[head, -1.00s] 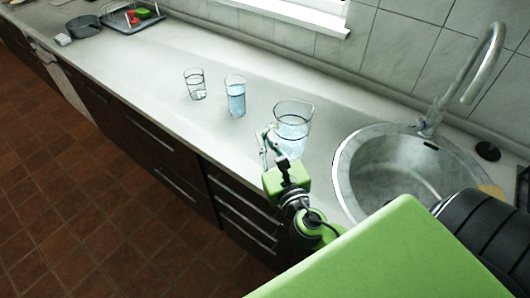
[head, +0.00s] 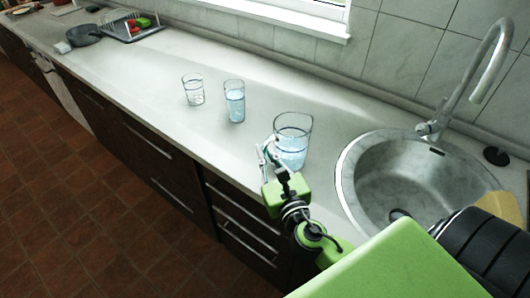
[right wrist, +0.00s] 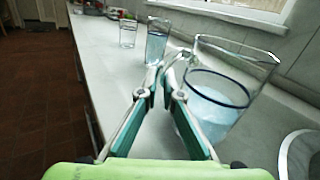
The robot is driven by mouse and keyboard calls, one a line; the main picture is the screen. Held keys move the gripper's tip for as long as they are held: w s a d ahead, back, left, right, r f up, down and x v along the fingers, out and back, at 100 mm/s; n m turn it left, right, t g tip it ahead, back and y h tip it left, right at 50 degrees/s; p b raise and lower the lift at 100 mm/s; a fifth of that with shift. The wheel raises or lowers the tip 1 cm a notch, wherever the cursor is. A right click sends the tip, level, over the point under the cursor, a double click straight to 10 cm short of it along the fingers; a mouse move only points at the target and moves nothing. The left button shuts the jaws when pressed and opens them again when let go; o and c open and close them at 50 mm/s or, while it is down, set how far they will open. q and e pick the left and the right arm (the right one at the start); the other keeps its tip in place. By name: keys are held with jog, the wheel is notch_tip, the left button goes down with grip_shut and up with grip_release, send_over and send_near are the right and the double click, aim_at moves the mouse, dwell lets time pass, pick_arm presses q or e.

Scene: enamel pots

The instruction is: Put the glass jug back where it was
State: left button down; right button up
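The glass jug (head: 298,127), clear with a dark ring and bluish water inside, is upright at the counter's front part, left of the sink. My right gripper (head: 268,150) is at the jug's left side. In the right wrist view the fingers (right wrist: 165,72) close together at the jug's handle, and the jug (right wrist: 222,98) is to their right. The fingertips partly hide the handle. I cannot tell whether the jug's base touches the counter. My left gripper is not in view.
A glass of bluish water (head: 234,103) and a nearly clear glass (head: 193,92) stand left of the jug on the counter (head: 150,95). The round sink (head: 390,190) is close on the right. A dish rack (head: 140,35) and a pan (head: 83,36) are far left.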

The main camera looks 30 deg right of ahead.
jog(key=o, duration=0.4)
jog(key=s+b, duration=0.1)
jog(key=s, duration=0.2)
jog(key=s+a+b, duration=0.1)
jog(key=s, duration=0.3)
jog(key=s+a+b, duration=0.1)
jog(key=s, duration=0.2)
jog(key=shift+s+f, duration=0.1)
jog(key=shift+s, duration=0.25)
jog(key=shift+s+a, duration=0.15)
jog(key=shift+s, duration=0.5)
